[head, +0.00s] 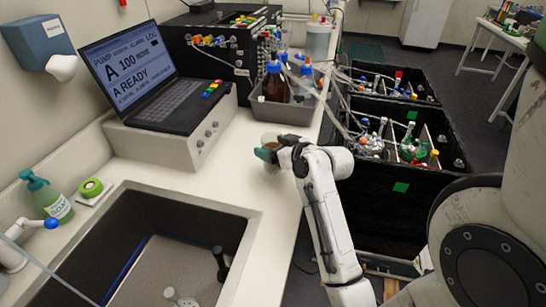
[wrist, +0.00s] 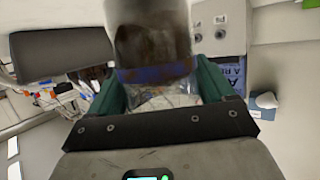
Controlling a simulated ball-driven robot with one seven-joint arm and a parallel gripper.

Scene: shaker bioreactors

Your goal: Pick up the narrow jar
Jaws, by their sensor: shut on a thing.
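The narrow jar (head: 269,139) is between the fingers of my gripper (head: 273,153), over the white counter beside the bottle tray. Only a small pale, brownish part of it shows in the head view; the fingers hide the rest. In the wrist view the jar (wrist: 150,38) is close and blurred, clear with brown contents and a dark blue band. The green fingers of my gripper (wrist: 158,76) are on either side of it, shut on it. I cannot tell whether its base touches the counter.
A grey tray (head: 268,112) with brown bottles stands just behind. A laptop (head: 142,85) sits on a white unit at left. A sink (head: 172,240) opens in front. Black crates (head: 385,195) with tubed vessels stand right of the counter. The counter around the jar is clear.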

